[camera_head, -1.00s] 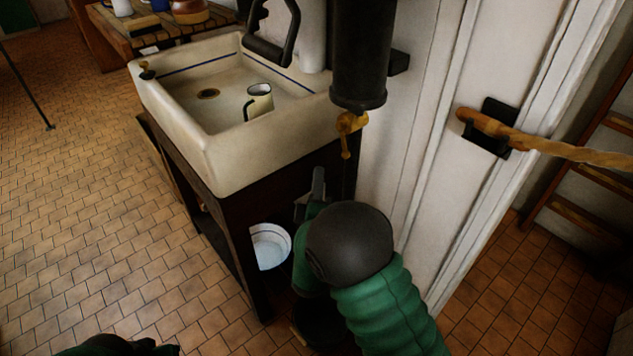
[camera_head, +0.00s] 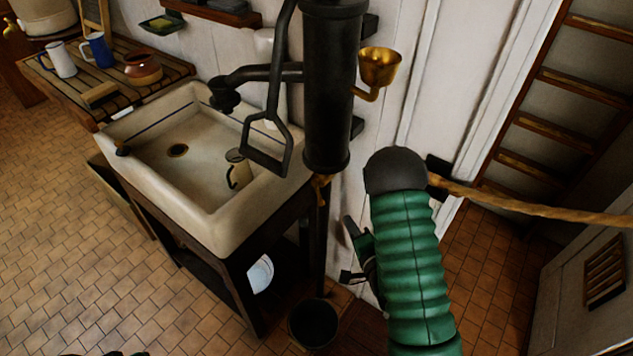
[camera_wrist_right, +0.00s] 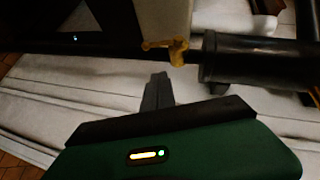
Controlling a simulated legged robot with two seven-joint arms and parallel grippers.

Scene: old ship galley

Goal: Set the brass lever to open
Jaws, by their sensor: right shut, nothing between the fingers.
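The small brass lever (camera_head: 320,184) sits on a cock at the lower end of the black pump cylinder (camera_head: 328,90). In the right wrist view the brass lever (camera_wrist_right: 165,46) shows beyond my fingertips, its arm reaching away from the cylinder's end. My right gripper (camera_head: 348,222) is shut and empty, below and to the right of the lever in the head view. In the right wrist view its closed fingers (camera_wrist_right: 158,78) point toward the lever with a gap between. My left gripper is not seen; only a dark bit of my body shows at the bottom left.
The pump's handle (camera_head: 268,160) hangs over the sink edge. A black bucket (camera_head: 313,324) is on the floor below. A rope (camera_head: 530,205) stretches right from the wall.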

